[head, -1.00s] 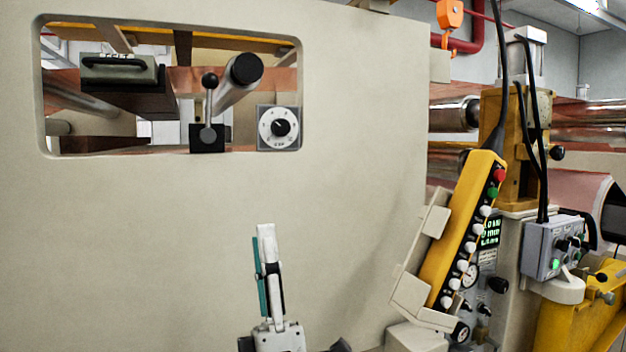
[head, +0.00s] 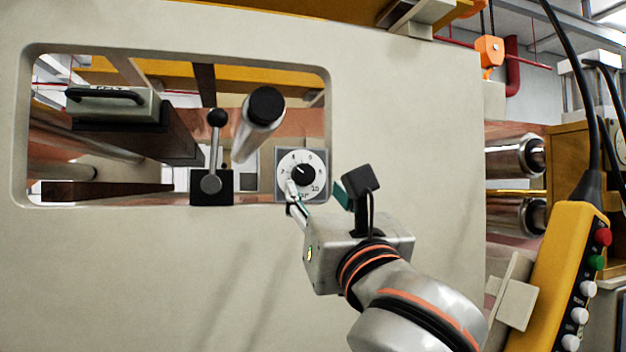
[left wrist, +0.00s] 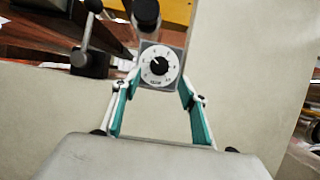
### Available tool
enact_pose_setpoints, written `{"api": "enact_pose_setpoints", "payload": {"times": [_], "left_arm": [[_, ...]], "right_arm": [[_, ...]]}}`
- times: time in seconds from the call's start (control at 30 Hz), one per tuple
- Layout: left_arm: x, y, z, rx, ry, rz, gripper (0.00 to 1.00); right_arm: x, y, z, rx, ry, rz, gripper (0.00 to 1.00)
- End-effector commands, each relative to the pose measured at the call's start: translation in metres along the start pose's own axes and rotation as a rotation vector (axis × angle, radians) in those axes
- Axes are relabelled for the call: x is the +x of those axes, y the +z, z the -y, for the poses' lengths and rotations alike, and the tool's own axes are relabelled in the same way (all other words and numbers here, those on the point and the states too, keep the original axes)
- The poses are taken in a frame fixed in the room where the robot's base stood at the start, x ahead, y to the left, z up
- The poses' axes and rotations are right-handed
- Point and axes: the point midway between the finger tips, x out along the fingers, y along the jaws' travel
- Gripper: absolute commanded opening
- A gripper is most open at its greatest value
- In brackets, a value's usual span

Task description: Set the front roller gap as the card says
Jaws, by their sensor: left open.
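A square gap dial (head: 302,174) with a white numbered face and a black knob sits at the lower right corner of the panel's window. It also shows in the left wrist view (left wrist: 160,64). Its small numbers are hard to read; the knob's mark points to the upper left. My left gripper (head: 315,190) is open just below and in front of the dial, with nothing between its fingers. In the left wrist view, its teal-padded fingers (left wrist: 158,84) point at the dial from either side of its lower part. No card is legible. My right gripper is out of view.
A black-knobbed lever (head: 214,150) on a dark block stands left of the dial. A black-ended roller (head: 262,108) is above it. The pale machine panel (head: 130,280) surrounds the window. A yellow button pendant (head: 565,275) hangs at the right.

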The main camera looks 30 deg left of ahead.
Motion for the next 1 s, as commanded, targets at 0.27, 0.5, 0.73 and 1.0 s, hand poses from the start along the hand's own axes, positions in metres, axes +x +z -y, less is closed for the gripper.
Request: {"api": "enact_pose_setpoints", "payload": {"times": [0.27, 0.5, 0.73, 1.0], "left_arm": [[0.043, 0.001, -0.001, 0.005, 0.005, 0.001, 0.43], [0.058, 0.0, -0.001, 0.003, 0.004, 0.0, 0.43], [0.058, 0.0, -0.001, 0.002, 0.003, 0.0, 0.43], [0.058, 0.0, -0.001, 0.003, 0.004, 0.0, 0.05]], "right_arm": [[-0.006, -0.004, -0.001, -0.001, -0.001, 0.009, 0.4], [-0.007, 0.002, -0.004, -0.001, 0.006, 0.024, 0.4], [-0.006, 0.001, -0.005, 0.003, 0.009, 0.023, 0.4], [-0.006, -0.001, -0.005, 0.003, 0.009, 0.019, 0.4]]}}
